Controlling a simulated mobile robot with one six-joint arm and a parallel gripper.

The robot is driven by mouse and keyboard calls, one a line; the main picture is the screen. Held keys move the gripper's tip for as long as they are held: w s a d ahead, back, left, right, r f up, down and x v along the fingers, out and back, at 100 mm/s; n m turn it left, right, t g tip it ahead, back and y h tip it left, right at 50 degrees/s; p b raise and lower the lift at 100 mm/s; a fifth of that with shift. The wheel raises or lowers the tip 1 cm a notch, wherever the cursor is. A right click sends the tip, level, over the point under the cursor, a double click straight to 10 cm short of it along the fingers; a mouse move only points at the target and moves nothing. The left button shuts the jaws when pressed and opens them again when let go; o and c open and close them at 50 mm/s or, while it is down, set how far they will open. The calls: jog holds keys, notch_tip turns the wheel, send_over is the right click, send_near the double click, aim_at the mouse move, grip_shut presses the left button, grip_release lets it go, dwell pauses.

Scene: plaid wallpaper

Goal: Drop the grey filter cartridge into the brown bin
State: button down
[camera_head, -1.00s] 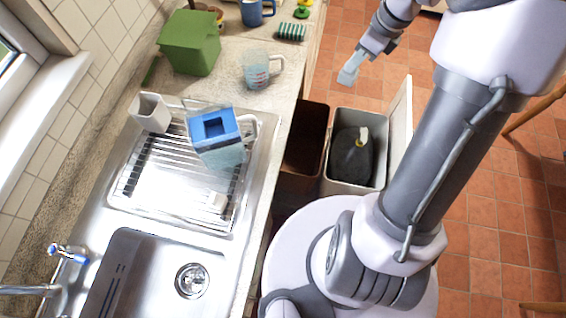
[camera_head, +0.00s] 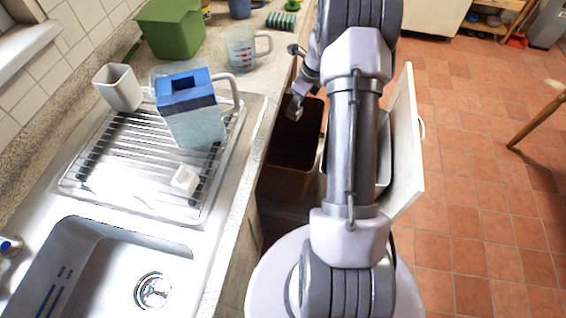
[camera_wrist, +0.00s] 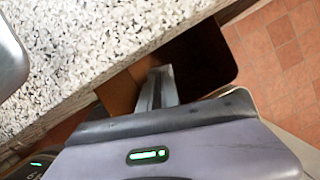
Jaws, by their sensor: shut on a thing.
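My gripper (camera_head: 297,103) is over the open brown bin (camera_head: 288,180), near the counter's edge. It also shows in the wrist view (camera_wrist: 158,88), with its fingers close together above the bin's dark opening (camera_wrist: 205,58). It is shut on a small light grey piece that I take for the grey filter cartridge. The piece is mostly hidden by the fingers, so its shape is unclear.
A measuring jug (camera_head: 241,48) stands behind.

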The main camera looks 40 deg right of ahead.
jog(key=shift+f+b, duration=0.4)
jog(key=shift+f, duration=0.55)
jog(key=shift+r, duration=0.1)
jog(key=c, duration=1.5)
grip_release()
jog(key=p+v, duration=0.7)
jog(key=v, duration=1)
jog(key=shift+r, duration=0.25)
